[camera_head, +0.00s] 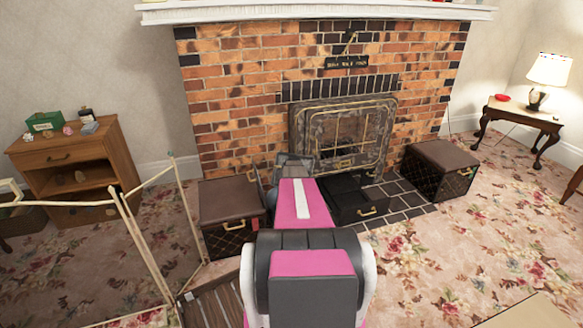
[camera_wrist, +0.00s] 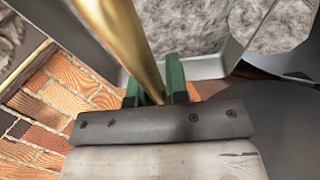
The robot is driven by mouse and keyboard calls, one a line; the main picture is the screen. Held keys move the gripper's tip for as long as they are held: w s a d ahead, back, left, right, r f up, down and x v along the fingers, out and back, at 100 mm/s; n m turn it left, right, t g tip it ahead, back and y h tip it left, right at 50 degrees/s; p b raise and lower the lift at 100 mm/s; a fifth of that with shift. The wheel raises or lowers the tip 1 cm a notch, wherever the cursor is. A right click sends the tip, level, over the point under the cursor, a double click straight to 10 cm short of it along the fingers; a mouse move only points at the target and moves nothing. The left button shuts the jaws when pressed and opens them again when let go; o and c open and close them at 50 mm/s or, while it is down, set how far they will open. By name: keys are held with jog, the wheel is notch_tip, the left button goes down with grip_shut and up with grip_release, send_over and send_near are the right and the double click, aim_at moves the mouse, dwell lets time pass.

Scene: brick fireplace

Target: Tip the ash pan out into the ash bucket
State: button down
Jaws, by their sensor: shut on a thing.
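My gripper (camera_wrist: 157,88), with green fingers, is shut on the brass handle (camera_wrist: 122,35) of the ash pan (camera_wrist: 205,66) in the wrist view. Pale grey walls and rough grey ash (camera_wrist: 190,30) show behind the handle. In the head view a small grey piece, seemingly the pan (camera_head: 294,163), shows beyond my pink arm, raised in front of the fireplace; my fingers are hidden there. A dark grey curved surface (camera_wrist: 290,120) at the right of the wrist view may be the ash bucket. I cannot tell how far the pan is tilted.
A black box with a brass handle (camera_head: 358,207) lies on the tiled hearth (camera_head: 408,200). Brown studded boxes stand left (camera_head: 230,203) and right (camera_head: 441,167). The floral carpet at right is mostly clear.

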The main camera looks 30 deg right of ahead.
jog(key=s+a+f+n+t+h, duration=0.1)
jog(key=s+a+t+h, duration=0.2)
jog(key=s+a+t, duration=0.1)
jog(key=shift+s+a, duration=0.55)
jog(key=shift+a, duration=0.05)
dwell(0.3)
